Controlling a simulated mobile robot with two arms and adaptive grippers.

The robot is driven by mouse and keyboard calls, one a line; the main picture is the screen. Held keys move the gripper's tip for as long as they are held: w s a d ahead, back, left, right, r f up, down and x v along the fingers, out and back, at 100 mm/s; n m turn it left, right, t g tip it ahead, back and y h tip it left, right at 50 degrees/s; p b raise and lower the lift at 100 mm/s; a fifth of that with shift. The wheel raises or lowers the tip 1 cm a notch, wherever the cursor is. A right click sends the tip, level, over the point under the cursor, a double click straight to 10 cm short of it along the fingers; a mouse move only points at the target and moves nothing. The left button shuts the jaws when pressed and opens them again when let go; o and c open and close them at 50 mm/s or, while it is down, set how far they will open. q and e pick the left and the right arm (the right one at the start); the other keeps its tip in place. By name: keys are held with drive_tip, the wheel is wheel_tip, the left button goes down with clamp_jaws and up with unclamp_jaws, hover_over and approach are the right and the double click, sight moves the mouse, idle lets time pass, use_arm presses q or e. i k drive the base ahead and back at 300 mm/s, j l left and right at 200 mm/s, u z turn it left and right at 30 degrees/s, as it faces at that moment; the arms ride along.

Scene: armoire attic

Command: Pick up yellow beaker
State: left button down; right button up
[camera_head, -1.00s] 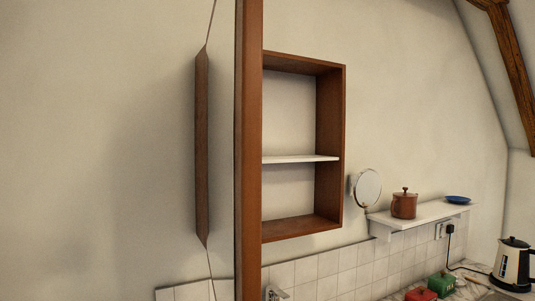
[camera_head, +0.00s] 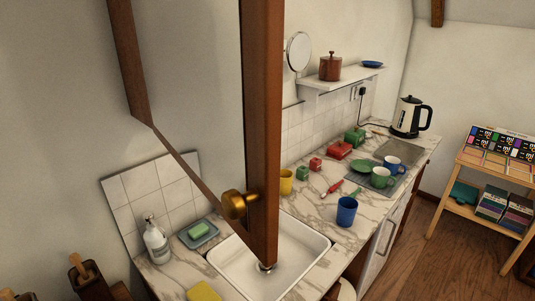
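The yellow beaker (camera_head: 286,182) stands upright on the marble counter, just right of the open brown door and behind the sink. Its left side lies close to the door's edge in the picture. Neither of my grippers is in view.
The open brown door (camera_head: 262,120) with a brass knob (camera_head: 238,204) stands in front of the sink (camera_head: 308,252).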

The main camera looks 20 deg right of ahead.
sight(286, 176)
drive_tip(key=l+u, duration=0.15)
drive_tip(key=u, duration=0.25)
drive_tip(key=l+u, duration=0.15)
drive_tip(key=u, duration=0.25)
drive_tip(key=l+u, duration=0.15)
drive_tip(key=l, duration=0.3)
drive_tip(key=k+l+u, duration=0.1)
drive_tip(key=l, duration=0.3)
drive_tip(key=k+l+u, duration=0.15)
drive_tip(key=l, duration=0.25)
drive_tip(key=l+u, duration=0.15)
drive_tip(key=l, duration=0.3)
drive_tip(key=k+l+u, duration=0.15)
drive_tip(key=l, duration=0.25)
